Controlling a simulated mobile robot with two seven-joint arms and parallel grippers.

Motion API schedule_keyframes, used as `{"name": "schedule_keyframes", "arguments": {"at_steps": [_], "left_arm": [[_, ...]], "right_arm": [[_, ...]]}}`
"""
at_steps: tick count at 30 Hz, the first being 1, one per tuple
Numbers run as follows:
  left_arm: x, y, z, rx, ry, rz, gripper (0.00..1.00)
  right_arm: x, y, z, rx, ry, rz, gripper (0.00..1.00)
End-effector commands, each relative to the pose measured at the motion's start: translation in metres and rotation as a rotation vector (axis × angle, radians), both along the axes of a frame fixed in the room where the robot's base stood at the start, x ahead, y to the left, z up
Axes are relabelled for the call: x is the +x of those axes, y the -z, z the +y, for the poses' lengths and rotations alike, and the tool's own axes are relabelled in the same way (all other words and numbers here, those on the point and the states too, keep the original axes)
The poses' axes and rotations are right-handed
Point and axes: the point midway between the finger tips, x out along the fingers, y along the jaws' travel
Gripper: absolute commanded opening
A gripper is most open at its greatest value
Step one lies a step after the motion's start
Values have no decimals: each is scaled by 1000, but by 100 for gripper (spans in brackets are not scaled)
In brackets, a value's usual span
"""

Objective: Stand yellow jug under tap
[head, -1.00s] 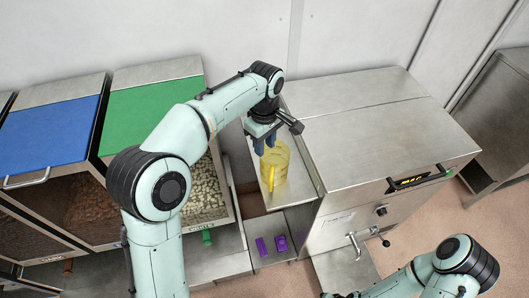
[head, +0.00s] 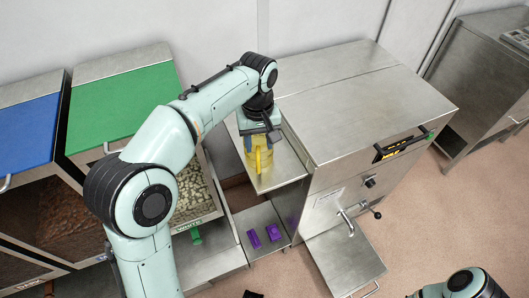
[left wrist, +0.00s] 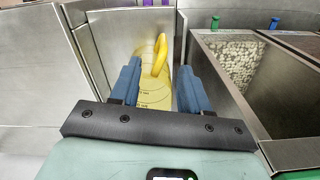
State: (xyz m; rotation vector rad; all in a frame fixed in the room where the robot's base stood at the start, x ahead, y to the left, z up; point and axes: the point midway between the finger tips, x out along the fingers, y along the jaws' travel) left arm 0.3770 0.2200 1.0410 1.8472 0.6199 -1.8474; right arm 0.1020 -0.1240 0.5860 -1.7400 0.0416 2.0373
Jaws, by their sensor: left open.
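The yellow jug (head: 258,160) is see-through and stands on a narrow steel shelf (head: 284,170) at the left side of the steel machine. My left gripper (head: 258,136) points down over the jug and hides its top in the head view. In the left wrist view, the open blue fingers (left wrist: 155,85) lie on either side of the jug (left wrist: 150,92), with its yellow handle between them at the far side. Contact cannot be told. The tap (head: 346,220) with its lever is on the machine's front, above a steel plate (head: 345,262). My right gripper is not clearly visible.
Bins with green (head: 122,107) and blue (head: 27,132) lids stand left of the shelf. Purple pieces (head: 273,232) lie on a lower steel shelf (head: 265,217). The steel machine (head: 350,100) blocks the way right of the jug. Floor in front is open.

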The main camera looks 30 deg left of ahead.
Motion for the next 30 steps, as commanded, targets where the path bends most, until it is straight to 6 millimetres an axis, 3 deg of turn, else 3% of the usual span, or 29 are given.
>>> {"name": "schedule_keyframes", "arguments": {"at_steps": [1,6,14,21,30], "left_arm": [[-1,14,0,1,0,6,46],[-1,43,0,0,-2,4,46],[-1,63,-1,0,-2,1,46],[-6,99,-1,1,-2,3,46],[-5,108,-1,0,-3,-1,46]], "right_arm": [[-2,5,0,0,-1,2,43],[-4,11,0,-1,0,5,43],[-6,14,0,0,0,7,43],[-8,20,0,0,1,10,43],[-9,21,0,0,1,10,43]]}}
